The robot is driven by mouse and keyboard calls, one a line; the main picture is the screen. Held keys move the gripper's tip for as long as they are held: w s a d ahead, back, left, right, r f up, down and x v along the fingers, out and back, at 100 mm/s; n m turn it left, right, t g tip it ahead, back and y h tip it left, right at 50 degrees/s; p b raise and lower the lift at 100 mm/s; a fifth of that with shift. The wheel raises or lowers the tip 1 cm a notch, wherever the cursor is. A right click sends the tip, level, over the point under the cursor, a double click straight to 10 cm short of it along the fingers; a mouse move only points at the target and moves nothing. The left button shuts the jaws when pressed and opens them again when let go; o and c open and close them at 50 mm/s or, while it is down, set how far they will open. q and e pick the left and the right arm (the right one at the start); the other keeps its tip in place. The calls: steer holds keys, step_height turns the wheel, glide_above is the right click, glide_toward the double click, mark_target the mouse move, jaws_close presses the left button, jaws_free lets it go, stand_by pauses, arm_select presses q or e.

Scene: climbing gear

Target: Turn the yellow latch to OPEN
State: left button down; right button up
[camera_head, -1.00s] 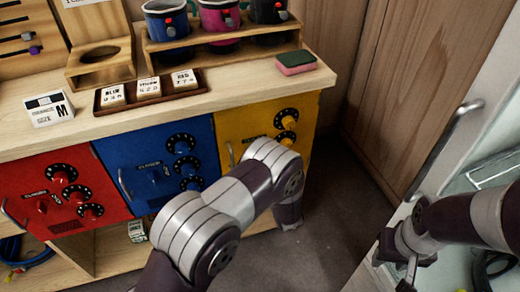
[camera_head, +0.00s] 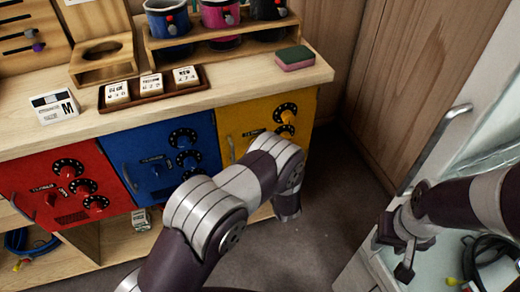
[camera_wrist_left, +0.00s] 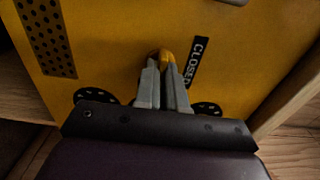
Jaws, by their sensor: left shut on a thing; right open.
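The yellow latch (camera_wrist_left: 166,58) sits on the yellow cabinet door (camera_wrist_left: 110,40), beside a black label reading CLOSED (camera_wrist_left: 197,62). My left gripper (camera_wrist_left: 165,72) is shut on the latch, its grey fingers on either side of it. The fingers cover most of the latch, so its exact angle is hard to tell. In the head view, the yellow door (camera_head: 238,118) shows at the right end of the bench, and my left arm hides the latch and the left gripper. My right gripper (camera_head: 404,262) is open and empty at the lower right, by the glass-fronted door.
The wooden benchtop (camera_head: 225,92) holds a tray of number tiles (camera_head: 185,90) and a sponge (camera_head: 295,58). A metal handle (camera_head: 435,145) stands near my right arm.

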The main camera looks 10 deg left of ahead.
stand_by(0.3)
arm_select(q)
steer(key=c, duration=1.2)
jaws_free()
steer(key=shift+s+d, duration=0.1)
steer(key=p+v, duration=0.1)
steer(key=v, duration=1.1)
steer(key=shift+s+d, duration=0.15)
steer(key=shift+s, duration=0.05)
